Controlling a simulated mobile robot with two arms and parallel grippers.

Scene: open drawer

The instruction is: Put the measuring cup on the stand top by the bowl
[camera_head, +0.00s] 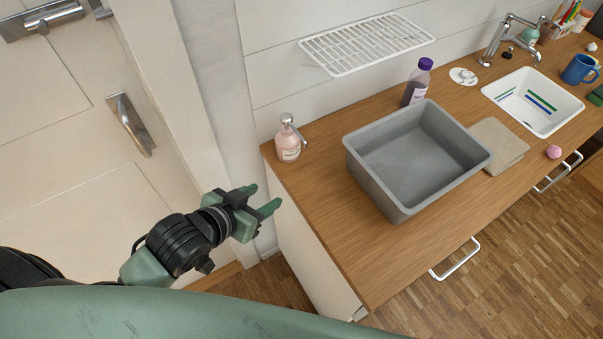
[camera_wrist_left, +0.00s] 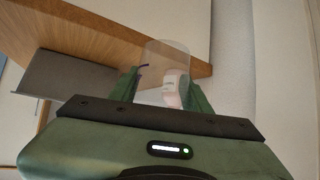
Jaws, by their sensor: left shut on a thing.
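My left gripper (camera_head: 262,200) is at the lower middle of the head view, off the left end of the wooden counter. In the left wrist view a clear, see-through cup (camera_wrist_left: 164,60), taken to be the measuring cup, stands between the green fingers (camera_wrist_left: 160,92), which are shut on it. The cup is hard to make out in the head view. I cannot make out a stand top or a bowl in either view. My right gripper is not in view.
The counter (camera_head: 345,240) holds a pink soap bottle (camera_head: 288,145), a grey basin (camera_head: 375,190), a purple-capped bottle (camera_head: 416,85), a folded cloth (camera_head: 498,145) and a white sink tray (camera_head: 545,125). A wire rack (camera_head: 365,42) is on the wall. A door (camera_head: 75,120) is at left.

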